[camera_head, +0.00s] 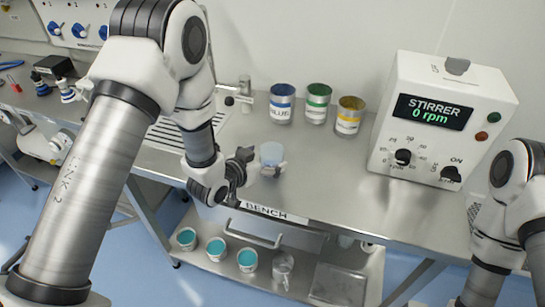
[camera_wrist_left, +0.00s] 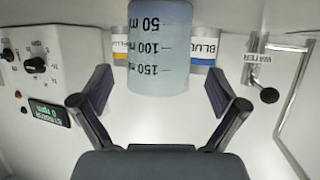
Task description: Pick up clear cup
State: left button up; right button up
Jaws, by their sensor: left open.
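The clear cup (camera_head: 271,153) stands on the steel bench (camera_head: 330,180) near its front edge, in front of the coloured tins. In the left wrist view the cup (camera_wrist_left: 160,50) appears upside down, pale blue, with 50, 100 and 150 marks. My left gripper (camera_head: 258,164) is open at the cup's side, low over the bench. In the left wrist view its fingers (camera_wrist_left: 160,88) stand on either side of the cup's line, with a visible gap on both sides. My right arm shows at the right edge; its gripper is out of view.
Blue (camera_head: 282,103), green (camera_head: 318,103) and yellow (camera_head: 349,115) tins stand behind the cup. A stirrer box (camera_head: 440,120) stands to the right, a water tap (camera_head: 244,90) to the left. Several teal-filled cups (camera_head: 216,248) sit on the lower shelf. Bench right of the cup is clear.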

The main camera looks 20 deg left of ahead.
aim_at(279, 152)
pick_arm(q)
jog(key=x, duration=0.3)
jog(key=shift+d, duration=0.2)
jog(key=shift+s+a, duration=0.15)
jog(key=shift+a, duration=0.05)
jog(key=shift+s+a+r, duration=0.1)
jog(key=c, duration=1.3)
